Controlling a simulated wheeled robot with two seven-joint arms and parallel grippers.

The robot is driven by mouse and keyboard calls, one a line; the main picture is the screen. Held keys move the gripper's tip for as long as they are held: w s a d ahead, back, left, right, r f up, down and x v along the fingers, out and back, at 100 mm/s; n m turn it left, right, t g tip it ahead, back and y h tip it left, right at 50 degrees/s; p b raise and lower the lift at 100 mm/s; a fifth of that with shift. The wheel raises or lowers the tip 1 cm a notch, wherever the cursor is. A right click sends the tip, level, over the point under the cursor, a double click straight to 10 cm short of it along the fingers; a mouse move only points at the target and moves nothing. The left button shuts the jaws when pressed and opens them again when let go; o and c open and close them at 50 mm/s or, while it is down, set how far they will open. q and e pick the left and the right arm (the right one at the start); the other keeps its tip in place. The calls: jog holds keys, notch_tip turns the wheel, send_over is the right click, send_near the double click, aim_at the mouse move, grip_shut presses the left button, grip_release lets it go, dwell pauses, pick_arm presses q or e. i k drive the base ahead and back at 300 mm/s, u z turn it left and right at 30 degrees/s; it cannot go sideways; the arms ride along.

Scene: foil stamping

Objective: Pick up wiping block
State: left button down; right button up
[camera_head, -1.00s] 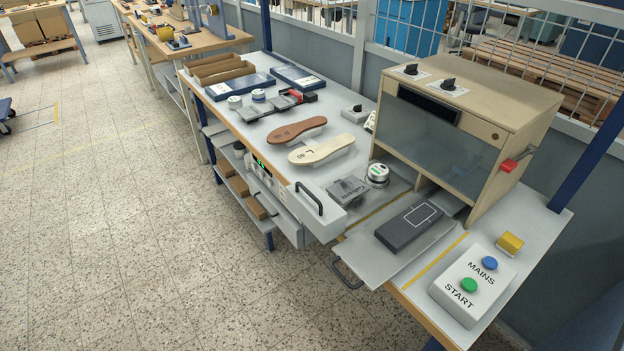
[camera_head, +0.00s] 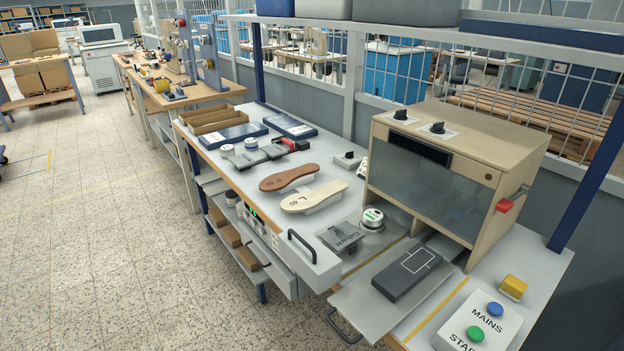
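A small yellow block (camera_head: 513,287) lies on the right end of the bench, beside the white control box with the MAINS and START buttons (camera_head: 480,325). It looks like the wiping block, but I cannot be sure. A dark grey block with a white rectangle outline (camera_head: 407,273) lies on the pulled-out plate in front of the stamping machine (camera_head: 440,180). Neither of my grippers shows in the head view.
A brown sole (camera_head: 289,177) and a cream sole (camera_head: 313,197) sit on supports mid-bench. Blue flat boxes (camera_head: 229,136) and cardboard trays (camera_head: 208,118) are at the far end. The machine has a red-handled lever (camera_head: 505,205). Open floor lies left of the bench.

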aim_at(511, 287)
jog(key=z, duration=1.45)
